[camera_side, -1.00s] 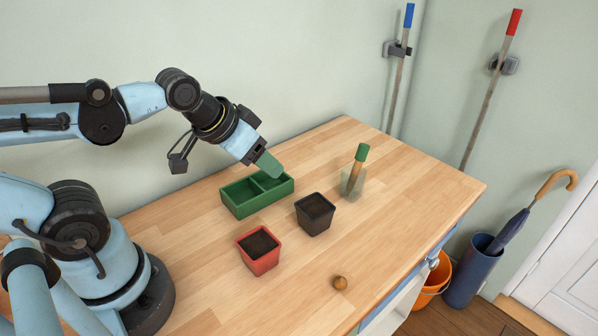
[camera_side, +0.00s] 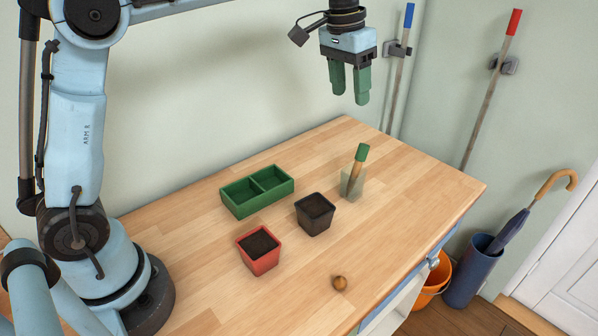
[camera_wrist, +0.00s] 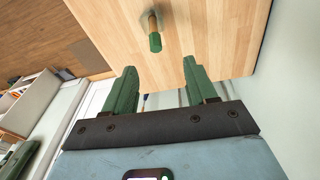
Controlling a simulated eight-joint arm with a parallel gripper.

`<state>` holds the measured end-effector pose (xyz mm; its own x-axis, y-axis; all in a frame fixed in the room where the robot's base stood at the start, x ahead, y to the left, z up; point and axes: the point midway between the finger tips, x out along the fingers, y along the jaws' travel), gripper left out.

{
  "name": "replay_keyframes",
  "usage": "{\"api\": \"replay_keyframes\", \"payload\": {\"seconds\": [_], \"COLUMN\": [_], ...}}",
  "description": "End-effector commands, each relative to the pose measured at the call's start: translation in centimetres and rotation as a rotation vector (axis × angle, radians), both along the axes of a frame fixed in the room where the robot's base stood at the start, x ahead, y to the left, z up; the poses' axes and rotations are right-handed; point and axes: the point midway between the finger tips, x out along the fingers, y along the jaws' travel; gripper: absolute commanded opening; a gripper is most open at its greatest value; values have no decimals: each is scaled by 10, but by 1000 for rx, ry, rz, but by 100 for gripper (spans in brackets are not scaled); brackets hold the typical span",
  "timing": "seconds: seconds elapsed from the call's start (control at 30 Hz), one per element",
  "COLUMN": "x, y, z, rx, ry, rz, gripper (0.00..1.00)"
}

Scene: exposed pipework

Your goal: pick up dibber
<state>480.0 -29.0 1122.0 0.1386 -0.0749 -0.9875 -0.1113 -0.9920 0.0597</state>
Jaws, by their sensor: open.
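The dibber (camera_side: 357,167) has a wooden shaft and a green end on top. It stands slightly tilted in a clear holder (camera_side: 352,186) toward the back right of the wooden table. My gripper (camera_side: 353,98) is open and empty, with green fingers pointing down, well above the dibber. In the wrist view the dibber (camera_wrist: 154,38) shows beyond the gripper (camera_wrist: 158,75), a little above the gap between the fingertips and apart from them. The dibber's lower end is seen only through the holder.
A green two-part tray (camera_side: 232,201), a black pot of soil (camera_side: 327,224) and a red pot of soil (camera_side: 265,264) stand left of the holder. The table (camera_side: 410,195) is clear right of the holder.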

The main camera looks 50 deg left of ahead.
Motion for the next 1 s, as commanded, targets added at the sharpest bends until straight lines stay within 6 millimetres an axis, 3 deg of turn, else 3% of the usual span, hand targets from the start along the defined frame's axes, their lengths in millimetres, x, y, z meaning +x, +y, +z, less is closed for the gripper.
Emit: {"api": "replay_keyframes", "payload": {"seconds": [0.1, 0.3, 0.57, 1.0], "x": [21, 37, 41, 39], "y": [-5, -10, -12, -17], "z": [-8, -21, -34, -89], "rx": [-5, -14, -16, -16], "ry": [58, 128, 152, 150], "rz": [-19, -42, -49, -48], "gripper": [57, 57, 57, 57]}}
